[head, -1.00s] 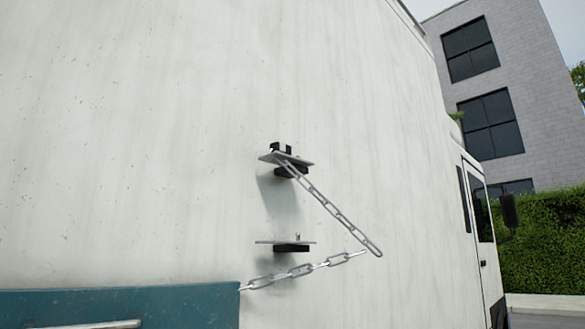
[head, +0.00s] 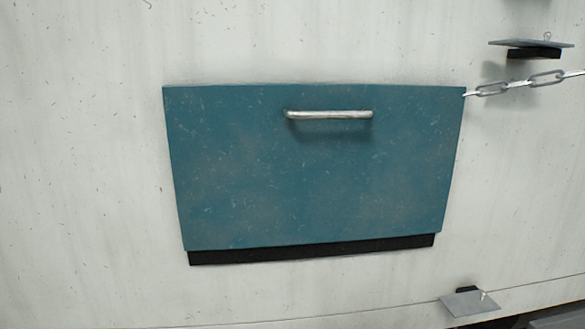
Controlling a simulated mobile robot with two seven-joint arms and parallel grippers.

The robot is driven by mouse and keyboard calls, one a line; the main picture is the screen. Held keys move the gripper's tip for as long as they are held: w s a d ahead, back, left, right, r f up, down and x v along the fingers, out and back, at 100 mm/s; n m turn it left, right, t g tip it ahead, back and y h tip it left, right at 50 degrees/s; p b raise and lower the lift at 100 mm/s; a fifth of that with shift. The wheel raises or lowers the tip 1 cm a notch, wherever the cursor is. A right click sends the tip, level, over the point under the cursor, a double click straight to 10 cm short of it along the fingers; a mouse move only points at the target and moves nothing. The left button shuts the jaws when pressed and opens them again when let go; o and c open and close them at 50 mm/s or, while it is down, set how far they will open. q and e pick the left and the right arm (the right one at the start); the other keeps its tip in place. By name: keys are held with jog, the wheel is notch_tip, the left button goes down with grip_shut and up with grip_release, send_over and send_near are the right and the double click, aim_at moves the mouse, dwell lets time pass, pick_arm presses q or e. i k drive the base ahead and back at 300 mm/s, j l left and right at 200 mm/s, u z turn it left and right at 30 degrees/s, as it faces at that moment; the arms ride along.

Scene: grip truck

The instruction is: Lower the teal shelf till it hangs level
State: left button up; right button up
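The teal shelf (head: 315,185) is a flat panel folded up against the side of the white truck in the head view. A silver bar handle (head: 329,115) sits near its top edge. A black strip (head: 312,249) runs along its bottom edge. A metal chain (head: 515,85) runs from its top right corner to the right and leaves the picture. Neither of my grippers shows.
The white truck side (head: 80,160) fills most of the view. A small metal bracket plate (head: 531,44) sticks out at the upper right, and another bracket plate (head: 470,303) at the lower right. The area in front of the panel looks clear.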

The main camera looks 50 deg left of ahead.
aim_at(254, 166)
jog(key=u, duration=1.35)
jog(key=k+j+z, duration=0.1)
jog(key=k+j, duration=0.05)
jog(key=j, duration=0.05)
